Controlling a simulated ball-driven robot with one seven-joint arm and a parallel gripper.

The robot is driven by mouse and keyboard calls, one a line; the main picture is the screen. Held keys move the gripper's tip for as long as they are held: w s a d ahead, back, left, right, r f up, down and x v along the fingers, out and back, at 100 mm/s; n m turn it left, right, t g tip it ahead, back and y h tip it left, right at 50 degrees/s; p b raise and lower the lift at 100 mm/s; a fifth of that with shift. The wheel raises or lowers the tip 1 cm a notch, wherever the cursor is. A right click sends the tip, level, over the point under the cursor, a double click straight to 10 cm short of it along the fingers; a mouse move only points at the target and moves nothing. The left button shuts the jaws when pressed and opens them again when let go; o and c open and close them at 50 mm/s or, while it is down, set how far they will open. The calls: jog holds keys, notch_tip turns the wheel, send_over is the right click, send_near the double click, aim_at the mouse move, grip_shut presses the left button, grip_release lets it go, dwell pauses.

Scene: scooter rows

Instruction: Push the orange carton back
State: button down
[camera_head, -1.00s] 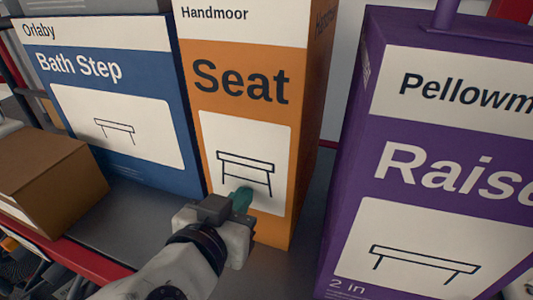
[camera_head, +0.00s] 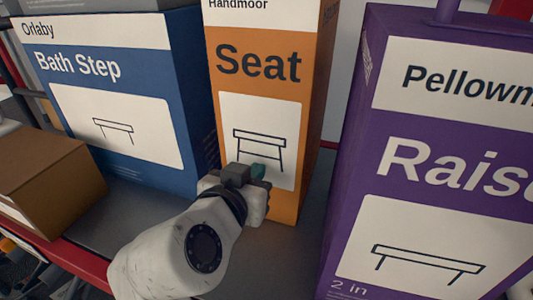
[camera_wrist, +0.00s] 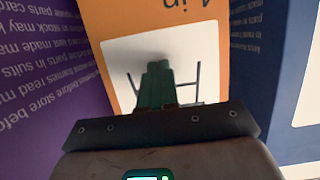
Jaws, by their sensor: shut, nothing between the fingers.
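The orange carton (camera_head: 266,98), with a white "Handmoor" top and the word "Seat", stands upright on a grey shelf (camera_head: 126,212) between a blue carton and a purple carton. My gripper (camera_head: 258,172) is shut, with its green fingers at the lower front of the carton, over the printed stool picture. In the wrist view the shut fingers (camera_wrist: 156,84) point at the white panel of the orange carton (camera_wrist: 110,22). Whether the fingertips touch the panel is hard to tell. The carton's front now sits behind the blue carton's front.
The blue "Bath Step" carton (camera_head: 178,95) is close on the left. The purple carton (camera_head: 365,190) stands to the right, nearer the front, with a gap between. A brown box (camera_head: 45,180) sits at the left. A red edge (camera_head: 85,262) runs along the shelf front.

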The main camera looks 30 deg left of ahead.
jog(key=shift+w+a+b, duration=0.2)
jog(key=shift+w+a, duration=0.05)
jog(key=shift+w, duration=0.85)
jog(key=shift+w+a+b, duration=0.2)
jog(key=shift+w+a, duration=0.05)
jog(key=shift+w, duration=0.8)
jog(key=p, duration=0.1)
send_near(263, 160)
jog(key=f, duration=0.1)
jog(key=s+f, duration=0.1)
jog(key=f, duration=0.1)
jog(key=shift+s+a+f, duration=0.1)
jog(key=shift+s+f, duration=0.2)
jog(key=shift+f, duration=0.1)
